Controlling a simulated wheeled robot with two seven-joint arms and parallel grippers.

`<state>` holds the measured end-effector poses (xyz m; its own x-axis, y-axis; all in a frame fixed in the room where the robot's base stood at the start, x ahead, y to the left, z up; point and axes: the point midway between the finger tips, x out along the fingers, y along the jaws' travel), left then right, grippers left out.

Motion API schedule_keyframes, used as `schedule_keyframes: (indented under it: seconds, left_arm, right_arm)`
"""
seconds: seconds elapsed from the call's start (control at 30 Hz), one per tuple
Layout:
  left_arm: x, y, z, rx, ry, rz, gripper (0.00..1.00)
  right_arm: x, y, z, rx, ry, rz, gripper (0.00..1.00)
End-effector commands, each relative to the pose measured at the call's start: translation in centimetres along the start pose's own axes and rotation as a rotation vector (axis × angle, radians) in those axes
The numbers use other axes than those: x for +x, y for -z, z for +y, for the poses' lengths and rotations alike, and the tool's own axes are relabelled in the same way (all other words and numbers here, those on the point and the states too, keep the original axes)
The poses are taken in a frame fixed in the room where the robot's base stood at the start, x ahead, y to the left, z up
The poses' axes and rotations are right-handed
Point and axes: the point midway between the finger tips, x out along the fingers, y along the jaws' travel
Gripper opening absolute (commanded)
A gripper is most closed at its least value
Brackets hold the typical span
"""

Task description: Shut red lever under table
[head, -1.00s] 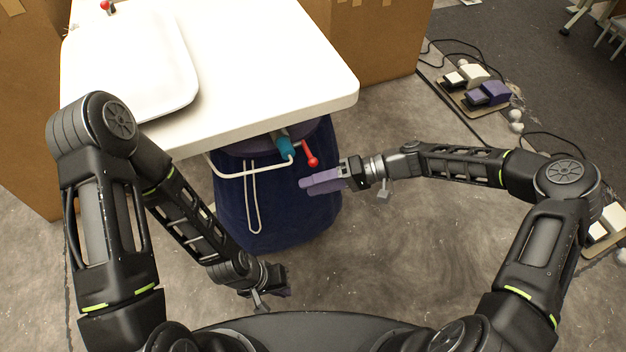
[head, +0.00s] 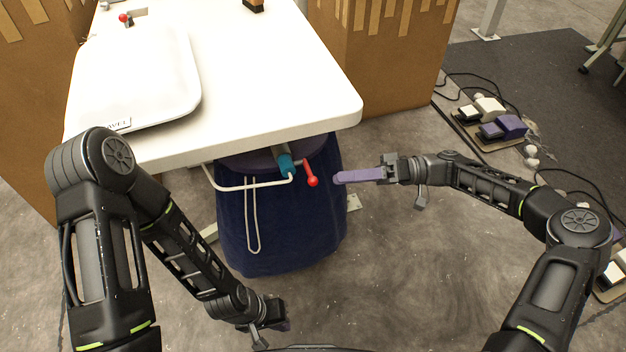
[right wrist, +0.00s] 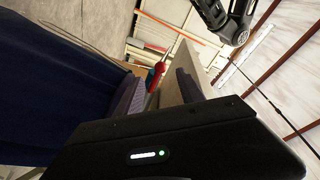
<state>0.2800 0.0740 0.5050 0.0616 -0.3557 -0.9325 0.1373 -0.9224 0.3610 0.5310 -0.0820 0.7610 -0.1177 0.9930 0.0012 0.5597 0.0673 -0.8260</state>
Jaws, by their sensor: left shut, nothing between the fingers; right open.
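The red lever (head: 311,174) hangs under the front edge of the white table (head: 262,122), slanting down to a round red knob. It also shows in the right wrist view (right wrist: 155,76), beyond and between the purple fingers. My right gripper (head: 340,178) is to the right of the lever at about knob height, pointing left, with a small gap in the picture. Its fingers overlap in the head view; the right wrist view shows them apart and empty (right wrist: 155,95). My left gripper (head: 284,319) is shut and empty, low in front of the blue bag.
A dark blue bag (head: 285,235) hangs below the table, with a white bent rod (head: 245,187) and a teal sleeve (head: 286,164) beside the lever. Cardboard boxes stand behind; pedals and cables lie right.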

Motion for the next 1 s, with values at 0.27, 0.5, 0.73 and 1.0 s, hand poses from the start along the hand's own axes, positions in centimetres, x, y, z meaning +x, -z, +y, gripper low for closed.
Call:
schedule_keyframes:
  seconds: [0.27,0.5,0.73,1.0]
  left_arm:
    - [-0.3,0.0,0.1,0.0,0.0,0.0,0.0]
    - [-0.9,0.0,0.4,-0.001,0.0,0.0,0.0]
    - [-1.2,0.0,0.5,-0.001,0.0,0.0,0.0]
    - [-1.1,0.0,0.5,-0.001,0.0,0.0,0.0]
  right_arm:
    - [1.8,0.0,-0.1,0.002,0.002,-0.002,0.45]
    - [5.5,0.0,-0.1,0.003,0.002,-0.002,0.45]
    - [7.7,0.0,0.0,0.003,-0.001,0.0,0.45]
    - [7.8,0.0,0.1,0.002,-0.002,0.0,0.45]
